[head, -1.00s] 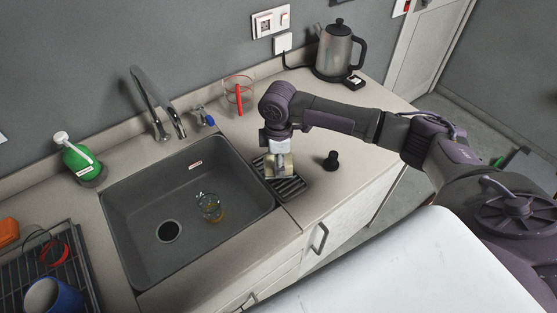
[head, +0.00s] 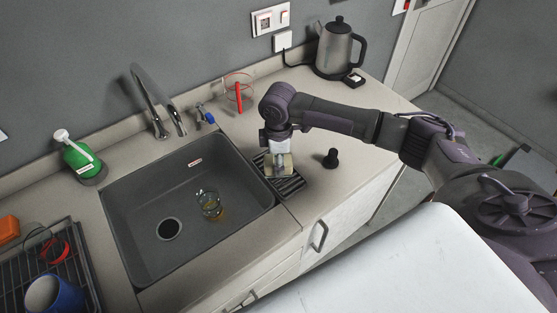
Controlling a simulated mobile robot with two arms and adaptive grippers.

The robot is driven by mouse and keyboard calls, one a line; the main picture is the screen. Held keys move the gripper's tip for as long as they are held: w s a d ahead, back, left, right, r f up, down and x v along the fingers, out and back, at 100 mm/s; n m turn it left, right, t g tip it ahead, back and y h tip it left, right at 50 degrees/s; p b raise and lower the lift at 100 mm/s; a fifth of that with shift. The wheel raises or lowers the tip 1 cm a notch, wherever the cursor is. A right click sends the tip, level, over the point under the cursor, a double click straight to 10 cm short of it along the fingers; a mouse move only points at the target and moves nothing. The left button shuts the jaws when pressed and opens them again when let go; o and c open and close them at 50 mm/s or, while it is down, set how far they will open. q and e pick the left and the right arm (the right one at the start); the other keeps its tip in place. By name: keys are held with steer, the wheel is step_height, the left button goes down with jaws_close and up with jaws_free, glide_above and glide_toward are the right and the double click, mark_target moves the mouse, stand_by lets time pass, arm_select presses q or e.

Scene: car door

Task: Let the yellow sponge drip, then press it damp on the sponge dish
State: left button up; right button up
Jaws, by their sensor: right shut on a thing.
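The pale yellow sponge (head: 279,170) is held in my right gripper (head: 279,159) on the counter just right of the sink. The gripper is shut on it and points down. The sponge is over the dark ribbed sponge dish (head: 291,185); I cannot tell for sure whether it touches the dish. My left gripper is not in view.
The grey sink (head: 140,225) holds a glass (head: 210,204) near its drain. A black stopper-like object (head: 331,159) stands right of the dish. A kettle (head: 339,48), red-handled strainer (head: 239,95), faucet (head: 150,102), green bottle (head: 80,158) and dish rack (head: 88,270) stand around.

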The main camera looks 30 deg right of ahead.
arm_select(q)
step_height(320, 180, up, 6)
steer(key=p, duration=0.6)
stand_by(7.1)
